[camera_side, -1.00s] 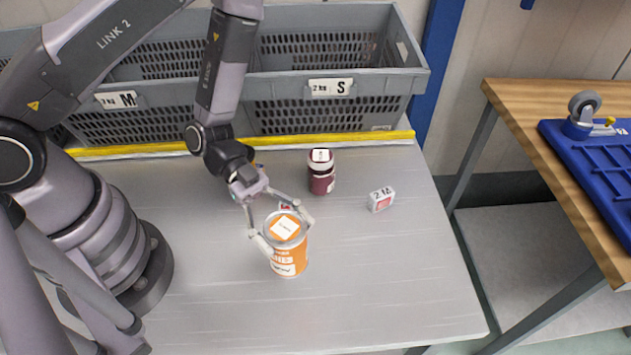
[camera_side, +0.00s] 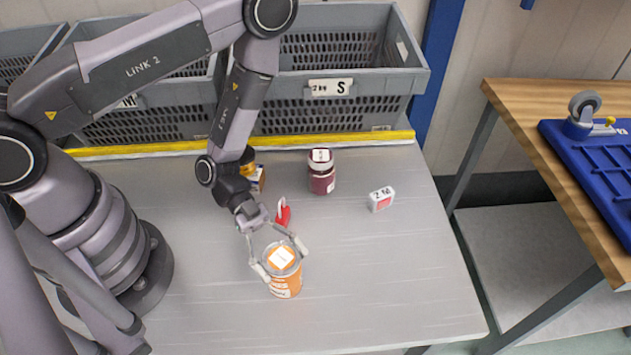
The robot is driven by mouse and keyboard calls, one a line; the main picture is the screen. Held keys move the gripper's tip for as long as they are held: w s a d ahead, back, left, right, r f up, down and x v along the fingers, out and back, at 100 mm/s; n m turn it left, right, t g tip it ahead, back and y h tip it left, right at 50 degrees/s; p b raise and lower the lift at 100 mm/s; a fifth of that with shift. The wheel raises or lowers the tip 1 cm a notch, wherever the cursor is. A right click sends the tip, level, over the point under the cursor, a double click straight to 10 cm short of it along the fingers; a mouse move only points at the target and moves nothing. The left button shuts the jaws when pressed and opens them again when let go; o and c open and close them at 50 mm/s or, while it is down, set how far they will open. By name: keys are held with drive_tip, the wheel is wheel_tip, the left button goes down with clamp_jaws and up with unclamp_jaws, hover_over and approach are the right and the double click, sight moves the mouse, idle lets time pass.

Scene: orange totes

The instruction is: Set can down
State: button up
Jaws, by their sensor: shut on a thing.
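An orange can (camera_side: 286,286) with a grey top and a white label is in the front middle of the table, seen in the side view. My gripper (camera_side: 282,259) is shut on the can, with one finger on each side near its top rim. The can looks roughly upright. I cannot tell whether its base touches the table. The far side of the can is hidden.
Behind the can are a small red item (camera_side: 283,214), a dark red jar (camera_side: 321,172), a small white box (camera_side: 381,199) and a partly hidden yellow-topped item (camera_side: 258,180). Grey crates (camera_side: 410,85) line the back. The table's (camera_side: 400,290) right front is clear.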

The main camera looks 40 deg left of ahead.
drive_tip(key=o, duration=1.2)
drive_tip(key=shift+w+a+r, duration=0.1)
drive_tip(key=shift+a+r, duration=0.05)
drive_tip(key=shift+a, duration=0.05)
drive_tip(key=v, duration=1.1)
drive_tip(key=shift+a+r, duration=0.1)
drive_tip(key=shift+a, duration=0.15)
